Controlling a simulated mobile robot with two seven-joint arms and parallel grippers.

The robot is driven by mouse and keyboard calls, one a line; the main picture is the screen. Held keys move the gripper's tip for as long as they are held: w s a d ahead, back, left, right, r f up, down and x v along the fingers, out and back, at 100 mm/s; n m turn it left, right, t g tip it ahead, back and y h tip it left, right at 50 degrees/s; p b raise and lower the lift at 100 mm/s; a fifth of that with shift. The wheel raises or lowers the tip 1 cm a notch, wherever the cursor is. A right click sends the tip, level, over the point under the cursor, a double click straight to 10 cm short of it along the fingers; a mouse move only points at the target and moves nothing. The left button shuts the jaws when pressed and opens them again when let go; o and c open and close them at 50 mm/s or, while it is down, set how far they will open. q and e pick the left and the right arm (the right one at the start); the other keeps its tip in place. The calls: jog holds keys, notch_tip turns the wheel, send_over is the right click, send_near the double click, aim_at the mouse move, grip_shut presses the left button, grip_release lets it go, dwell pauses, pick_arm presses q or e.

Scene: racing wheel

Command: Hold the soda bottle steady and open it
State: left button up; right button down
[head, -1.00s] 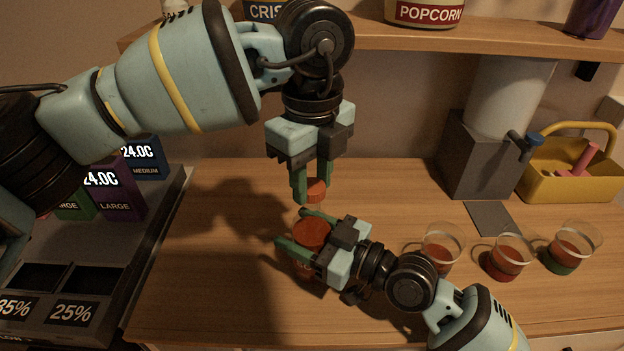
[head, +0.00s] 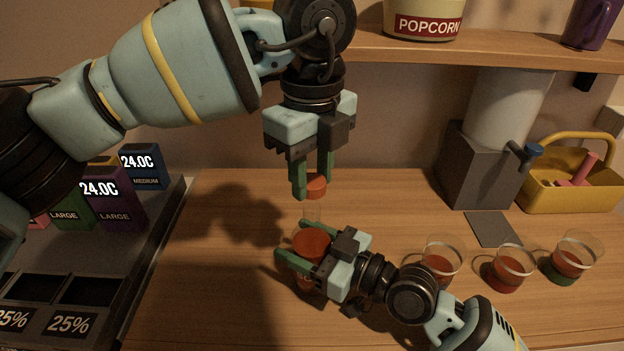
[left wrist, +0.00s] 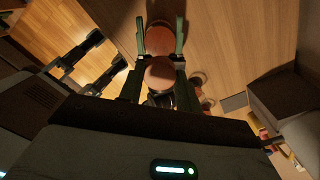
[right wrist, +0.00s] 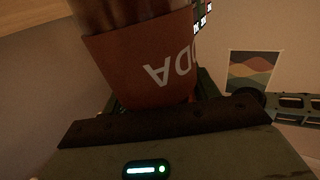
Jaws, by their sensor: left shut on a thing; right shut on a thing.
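The soda bottle (head: 311,243) stands below my left gripper. My right gripper (head: 297,246) is shut around the bottle from the right. In the right wrist view the bottle's red label (right wrist: 140,62) with white letters, upside down, fills the top. My left gripper (head: 314,188) points down, shut on the small orange-red cap (head: 317,186). The cap is above the neck and looks apart from it. The left wrist view shows two reddish round shapes, one behind the other, by the fingers.
A grey dispenser (head: 480,165) and a yellow basket (head: 570,190) are at the back right. A dark tray stand (head: 95,262) is at the left. A shelf (head: 400,50) runs behind.

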pick_arm(q)
notch_tip(320, 180, up, 2)
jog(key=shift+r, duration=0.15)
pick_arm(e)
jog(key=shift+c, duration=1.6)
grip_release()
pick_arm(q)
jog(key=shift+d, duration=0.1)
pick_arm(e)
jog(key=shift+d, duration=0.1)
